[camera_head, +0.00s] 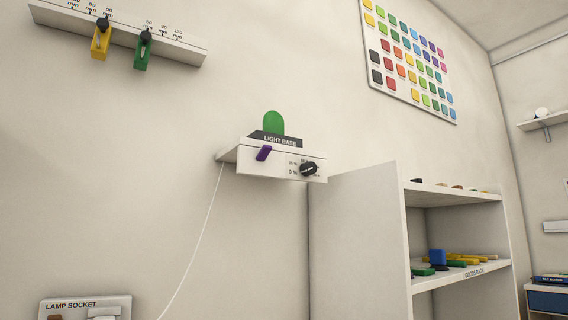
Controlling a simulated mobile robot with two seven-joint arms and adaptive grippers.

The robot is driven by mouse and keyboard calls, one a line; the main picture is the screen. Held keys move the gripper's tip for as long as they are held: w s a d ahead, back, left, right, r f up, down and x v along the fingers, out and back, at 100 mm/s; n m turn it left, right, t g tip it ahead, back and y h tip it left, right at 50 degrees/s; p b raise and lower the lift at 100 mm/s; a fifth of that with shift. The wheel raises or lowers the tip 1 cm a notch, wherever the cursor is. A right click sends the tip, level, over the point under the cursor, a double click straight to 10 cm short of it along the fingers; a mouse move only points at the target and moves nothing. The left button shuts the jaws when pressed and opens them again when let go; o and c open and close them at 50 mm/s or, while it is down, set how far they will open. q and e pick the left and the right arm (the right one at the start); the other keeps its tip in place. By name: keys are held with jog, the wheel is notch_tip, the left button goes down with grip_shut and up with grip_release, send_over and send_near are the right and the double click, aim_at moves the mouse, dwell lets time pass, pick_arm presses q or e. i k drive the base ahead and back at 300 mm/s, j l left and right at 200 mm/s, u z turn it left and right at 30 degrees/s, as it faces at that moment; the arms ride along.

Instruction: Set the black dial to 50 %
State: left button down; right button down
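The black dial (308,169) is a round knob on the right of the front face of a white box labelled "LIGHT BASE" (258,172), mounted on the wall. Small percent marks stand around the dial, with "0 %" readable at its lower left. A light pointer mark shows on the knob, but the value it points to is too small to tell. A green rounded piece (273,123) stands on top of the box. Neither of my grippers is in view.
A white shelf unit (357,240) with coloured pieces stands to the right, below the box. A white cord (197,244) hangs from the box toward a "LAMP SOCKET" plate (70,304) at lower left. The space in front of the dial looks clear.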

aim_at(309, 168)
jog(key=i+l, duration=0.1)
jog(key=l, duration=0.25)
jog(key=i+l, duration=0.1)
jog(key=l, duration=0.3)
jog(key=i+l, duration=0.15)
jog(key=l, duration=0.2)
jog(key=i+l, duration=0.1)
jog(key=l, duration=0.25)
jog(key=i+l, duration=0.1)
jog(key=l, duration=0.3)
